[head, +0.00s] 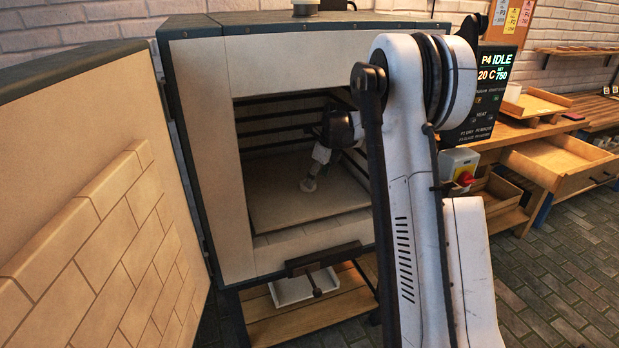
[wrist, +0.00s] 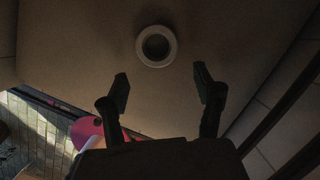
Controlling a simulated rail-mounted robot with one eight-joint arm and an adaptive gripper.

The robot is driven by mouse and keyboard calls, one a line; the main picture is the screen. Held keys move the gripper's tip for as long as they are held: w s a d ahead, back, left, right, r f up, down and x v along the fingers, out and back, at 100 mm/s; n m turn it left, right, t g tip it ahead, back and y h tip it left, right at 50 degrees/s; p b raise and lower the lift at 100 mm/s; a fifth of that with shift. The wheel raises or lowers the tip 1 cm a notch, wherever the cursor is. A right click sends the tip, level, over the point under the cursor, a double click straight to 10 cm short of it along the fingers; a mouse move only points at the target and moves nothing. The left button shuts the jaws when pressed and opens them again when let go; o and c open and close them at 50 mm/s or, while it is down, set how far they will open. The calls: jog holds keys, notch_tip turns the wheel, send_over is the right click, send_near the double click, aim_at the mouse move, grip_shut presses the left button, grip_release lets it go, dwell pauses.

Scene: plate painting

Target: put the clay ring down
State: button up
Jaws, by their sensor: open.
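The clay ring (wrist: 156,46) is a small pale ring. In the wrist view it lies flat on the kiln floor (wrist: 75,45), just beyond my fingertips and clear of both. My gripper (wrist: 161,82) is open, with nothing between its fingers. In the head view the gripper (head: 320,155) is inside the open kiln (head: 195,120), reaching down toward the floor. A small pale shape at its lower end (head: 308,185) appears to be the ring. My arm hides the right side of the kiln opening.
The kiln door (head: 130,240) stands open at the left. The kiln floor (head: 290,210) around the ring is bare, with walls close on the sides. The control panel (head: 492,85) reads IDLE and 20 C. A white tray (head: 302,288) sits beneath the kiln.

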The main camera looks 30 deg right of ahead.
jog(key=s+d, duration=0.1)
jog(key=s, duration=0.1)
jog(key=s+d, duration=0.1)
jog(key=s, duration=0.2)
jog(key=s+d, duration=0.1)
jog(key=s, duration=0.2)
jog(key=shift+d+p, duration=0.3)
jog(key=shift+d, duration=0.1)
jog(key=s+a+r+n+t+h, duration=0.1)
jog(key=s+a+r+n, duration=0.55)
jog(key=a+r, duration=0.2)
jog(key=s+a+r+n+t, duration=0.1)
jog(key=s+a+r+n, duration=0.55)
jog(key=a, duration=0.25)
jog(key=s+a+n+t, duration=0.1)
jog(key=s+a+n, duration=0.5)
jog(key=s+n, duration=0.2)
jog(key=s+a+n+t, duration=0.1)
jog(key=s+a+n, duration=0.5)
jog(key=s+n, duration=0.3)
jog(key=s, duration=0.3)
jog(key=shift+f+n, duration=0.3)
jog(key=shift+f, duration=0.1)
jog(key=shift+r+p, duration=0.75)
